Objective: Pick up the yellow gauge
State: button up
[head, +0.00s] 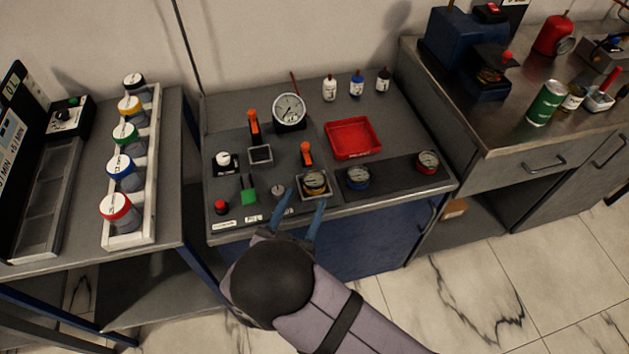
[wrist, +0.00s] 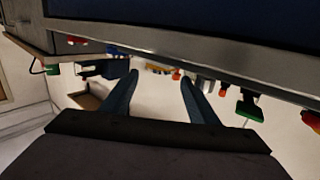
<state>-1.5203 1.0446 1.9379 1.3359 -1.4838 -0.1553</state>
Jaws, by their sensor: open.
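The yellow gauge (head: 314,182) sits in a small square light-rimmed holder near the front edge of the middle bench, its round dial facing up. My gripper (head: 304,202) is open and empty at the bench's front edge, just in front of the yellow gauge and slightly left of it in the head view. The wrist view shows both blue fingers (wrist: 160,80) spread apart, with nothing held between them. A small yellowish patch beyond the fingertips there is too small to identify surely.
A blue gauge (head: 357,178) and a red gauge (head: 427,162) stand on the dark strip to the right. A red tray (head: 353,138) lies behind. A large dial gauge (head: 289,109), orange-handled clamps (head: 306,153) and a green-handled part (head: 248,190) stand nearby.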

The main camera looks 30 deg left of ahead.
aim_at(310, 188)
jog(key=shift+p+x, duration=0.65)
jog(key=shift+x, duration=1.95)
jog(key=c, duration=1)
jog(key=shift+r, duration=0.2)
jog(key=shift+r, duration=4.85)
